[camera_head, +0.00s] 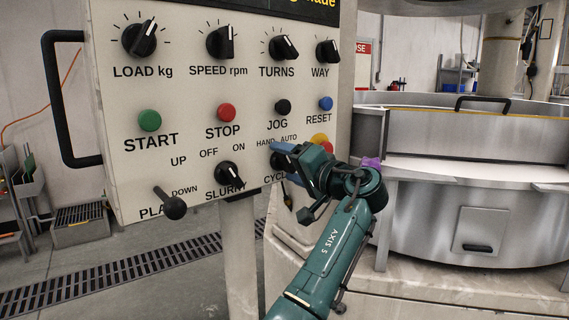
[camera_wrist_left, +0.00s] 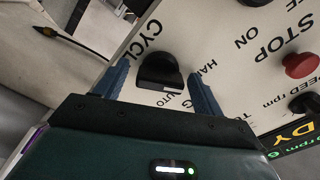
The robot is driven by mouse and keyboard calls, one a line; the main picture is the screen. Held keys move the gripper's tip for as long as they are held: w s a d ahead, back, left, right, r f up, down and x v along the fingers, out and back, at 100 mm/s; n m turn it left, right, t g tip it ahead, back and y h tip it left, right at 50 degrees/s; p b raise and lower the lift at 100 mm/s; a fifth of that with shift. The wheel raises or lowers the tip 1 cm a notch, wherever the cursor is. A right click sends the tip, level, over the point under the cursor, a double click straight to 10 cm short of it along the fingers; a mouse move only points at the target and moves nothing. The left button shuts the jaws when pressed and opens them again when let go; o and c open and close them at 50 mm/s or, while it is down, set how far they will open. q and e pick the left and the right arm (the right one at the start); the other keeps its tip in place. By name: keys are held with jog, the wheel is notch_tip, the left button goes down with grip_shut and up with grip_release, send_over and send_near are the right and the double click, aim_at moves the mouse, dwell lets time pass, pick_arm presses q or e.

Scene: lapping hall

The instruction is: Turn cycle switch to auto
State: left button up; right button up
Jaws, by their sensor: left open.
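The cycle switch (camera_wrist_left: 160,70) is a black rotary knob on the pale control panel (camera_head: 190,95). In the left wrist view it stands between the two blue fingers of my left gripper (camera_head: 283,158). Gaps show on both sides of the knob, so the fingers are open around it and not clamped. Its HAND and AUTO labels are partly covered by a finger and the gripper body. I cannot tell for certain which label the knob points to. In the head view my gripper hides most of the switch. My right gripper is not in view.
The slurry knob (camera_head: 229,174) sits just left of my gripper. The black jog button (camera_head: 283,107) is above, and a red-and-yellow button (camera_head: 320,141) is close behind my gripper. A black lever (camera_head: 172,204) sticks out at lower left. A large steel machine (camera_head: 470,215) stands right.

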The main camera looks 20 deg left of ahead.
pick_arm(q)
jog(key=shift+c, duration=0.6)
jog(key=c, duration=0.9)
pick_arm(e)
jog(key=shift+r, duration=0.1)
